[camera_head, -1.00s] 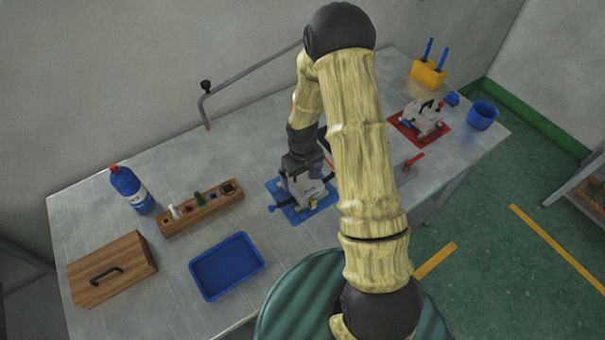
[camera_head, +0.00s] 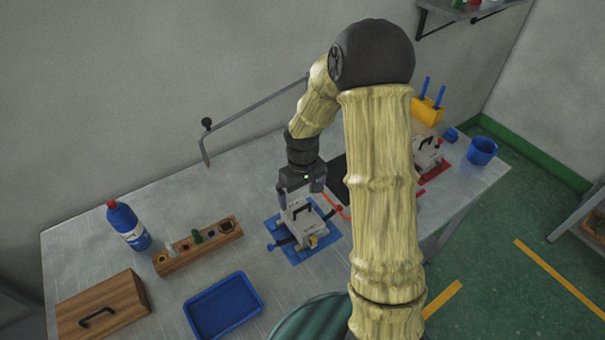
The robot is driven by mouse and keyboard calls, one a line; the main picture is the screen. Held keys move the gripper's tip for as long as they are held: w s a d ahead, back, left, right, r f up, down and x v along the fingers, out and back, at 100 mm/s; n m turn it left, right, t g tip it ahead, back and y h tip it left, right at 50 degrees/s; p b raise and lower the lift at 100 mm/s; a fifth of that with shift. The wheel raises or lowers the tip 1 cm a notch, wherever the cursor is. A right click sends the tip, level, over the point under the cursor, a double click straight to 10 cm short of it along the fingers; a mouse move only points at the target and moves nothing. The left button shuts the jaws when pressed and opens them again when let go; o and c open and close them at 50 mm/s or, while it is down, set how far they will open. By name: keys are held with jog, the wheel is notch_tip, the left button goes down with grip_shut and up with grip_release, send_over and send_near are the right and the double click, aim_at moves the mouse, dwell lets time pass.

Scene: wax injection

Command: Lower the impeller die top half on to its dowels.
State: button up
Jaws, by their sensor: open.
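A pale grey die (camera_head: 304,224) with a black handle on its upper face stands on a blue mat (camera_head: 325,239). Its top half seems to rest on the lower part; at this size I cannot tell whether the dowels are fully covered. Dark side arms stick out from the die near the mat. My gripper (camera_head: 301,196) is just above the die, pointing down. Its two fingers are apart, with nothing held between them. The handle is below the fingertips and looks clear of them.
A red mat (camera_head: 434,170) with a second die (camera_head: 427,154) lies to the right, partly behind my arm. A blue tray (camera_head: 222,306), a wooden block with pegs (camera_head: 198,246), a wooden box (camera_head: 103,305) and a blue bottle (camera_head: 129,226) stand left. A blue cup (camera_head: 482,151) is far right.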

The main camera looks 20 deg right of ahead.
notch_tip(320, 180, up, 8)
jog(key=shift+b, duration=0.35)
jog(key=shift+f, duration=0.1)
dwell(0.6)
jog(key=s+r+m+t, duration=0.2)
jog(key=s+m, duration=0.1)
jog(key=s, duration=1.1)
jog(key=shift+s+m+t, duration=0.15)
jog(key=shift+m+t, duration=0.15)
